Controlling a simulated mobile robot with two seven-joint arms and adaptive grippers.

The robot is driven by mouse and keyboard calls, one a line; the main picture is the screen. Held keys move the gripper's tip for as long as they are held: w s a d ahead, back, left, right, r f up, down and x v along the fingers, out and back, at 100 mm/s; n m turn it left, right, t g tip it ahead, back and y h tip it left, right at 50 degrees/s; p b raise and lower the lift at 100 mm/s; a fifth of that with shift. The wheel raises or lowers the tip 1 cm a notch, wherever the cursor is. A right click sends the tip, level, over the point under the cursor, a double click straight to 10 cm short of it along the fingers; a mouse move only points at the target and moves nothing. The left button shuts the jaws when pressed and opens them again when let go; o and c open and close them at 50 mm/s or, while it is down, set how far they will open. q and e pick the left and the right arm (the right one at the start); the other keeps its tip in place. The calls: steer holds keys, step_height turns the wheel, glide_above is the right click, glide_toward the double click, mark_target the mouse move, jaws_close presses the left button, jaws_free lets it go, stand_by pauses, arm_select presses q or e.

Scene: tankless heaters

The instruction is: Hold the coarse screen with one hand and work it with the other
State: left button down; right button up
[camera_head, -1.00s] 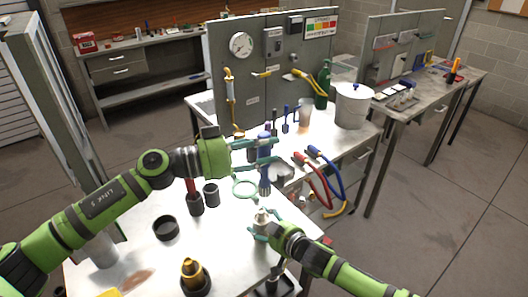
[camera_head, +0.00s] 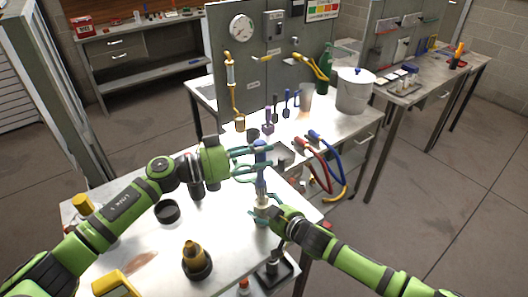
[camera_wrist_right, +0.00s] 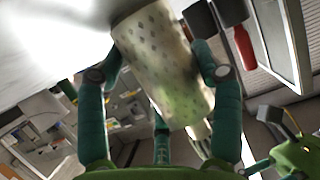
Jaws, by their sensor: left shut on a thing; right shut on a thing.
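The coarse screen (camera_wrist_right: 165,65) is a pale, perforated cylinder, large in the right wrist view. In the head view the screen (camera_head: 262,203) stands upright, low in front of the left gripper. My right gripper (camera_head: 262,214) is shut on it, with teal fingers on both sides in the wrist view. My left gripper (camera_head: 262,160) is shut on a blue-handled tool (camera_head: 260,148), which looks like a brush. The tool points down, its lower end at the screen's top. Whether that end is inside the screen I cannot tell.
A dark ring-shaped cup (camera_head: 167,212) and a brass fitting on a black base (camera_head: 196,263) stand on the table. A black tray (camera_head: 275,268) is at the front right. Red and blue hoses (camera_head: 318,165) lie behind. Bare tabletop (camera_head: 225,235) shows left of the right gripper.

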arm_select(q)
steer(key=shift+w+a, duration=0.25)
steer(key=shift+w, duration=0.15)
step_height(320, 180, up, 8)
steer(key=s+d, duration=0.1)
steer(key=s, duration=0.1)
steer(key=shift+s+d, duration=0.2)
steer(key=shift+d, duration=0.1)
stand_by(1.6)
stand_by(0.9)
